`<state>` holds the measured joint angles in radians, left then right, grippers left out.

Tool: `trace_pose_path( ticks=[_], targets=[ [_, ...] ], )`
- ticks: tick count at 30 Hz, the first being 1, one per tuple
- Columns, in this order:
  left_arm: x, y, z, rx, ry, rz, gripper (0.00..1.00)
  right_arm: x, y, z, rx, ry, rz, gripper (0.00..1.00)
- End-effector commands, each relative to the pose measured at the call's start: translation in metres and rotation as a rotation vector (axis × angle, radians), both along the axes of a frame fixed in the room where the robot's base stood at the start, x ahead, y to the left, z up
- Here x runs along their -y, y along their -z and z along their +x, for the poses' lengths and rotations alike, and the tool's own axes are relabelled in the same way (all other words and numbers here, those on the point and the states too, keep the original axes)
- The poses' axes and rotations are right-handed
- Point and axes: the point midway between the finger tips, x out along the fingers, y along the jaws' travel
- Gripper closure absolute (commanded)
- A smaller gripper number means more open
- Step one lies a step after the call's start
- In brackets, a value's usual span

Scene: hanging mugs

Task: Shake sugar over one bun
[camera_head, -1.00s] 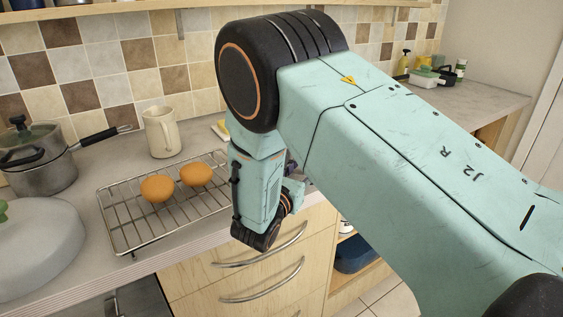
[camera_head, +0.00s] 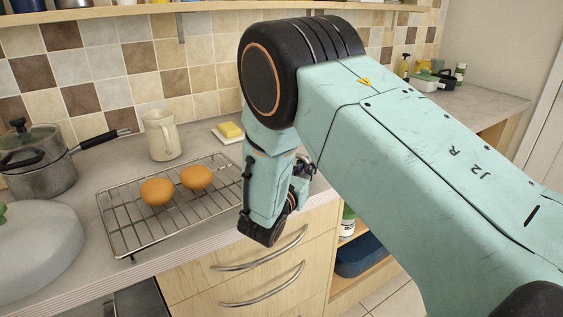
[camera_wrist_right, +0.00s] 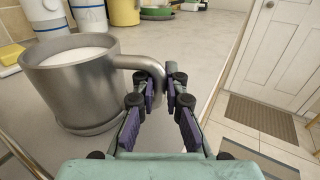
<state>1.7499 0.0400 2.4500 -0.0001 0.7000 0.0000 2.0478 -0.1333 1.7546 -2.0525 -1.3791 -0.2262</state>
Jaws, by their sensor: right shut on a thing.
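Two golden-brown buns sit on a wire cooling rack (camera_head: 221,205) in the head view, a left bun (camera_head: 157,193) and a right bun (camera_head: 196,177). In the right wrist view, a grey metal mug-like shaker (camera_wrist_right: 75,90) with a white top or filling stands upright. My right gripper (camera_wrist_right: 161,84) is shut on its side handle (camera_wrist_right: 143,62). In the head view my right arm hides the shaker and most of the gripper, to the right of the rack. I cannot tell whether the shaker touches the counter. My left gripper is not in view.
A cream jug (camera_head: 161,135) and a yellow block on a white dish (camera_head: 230,131) stand behind the rack. A lidded pot (camera_head: 37,162) and a large pale lid (camera_head: 38,250) are at the left. Drawers (camera_head: 255,262) lie below the counter edge.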

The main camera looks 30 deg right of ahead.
Motion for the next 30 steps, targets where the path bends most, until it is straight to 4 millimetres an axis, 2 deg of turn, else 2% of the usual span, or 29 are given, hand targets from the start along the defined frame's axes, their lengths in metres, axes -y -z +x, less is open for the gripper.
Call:
trace_pose_path(
  ticks=[16,30],
  targets=[
    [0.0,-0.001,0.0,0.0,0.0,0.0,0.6,0.0,-0.003,0.0,0.002,0.0,-0.001,1.0],
    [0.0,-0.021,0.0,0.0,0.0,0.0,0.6,0.0,-0.034,0.0,0.003,0.0,0.0,1.0]
  ],
)
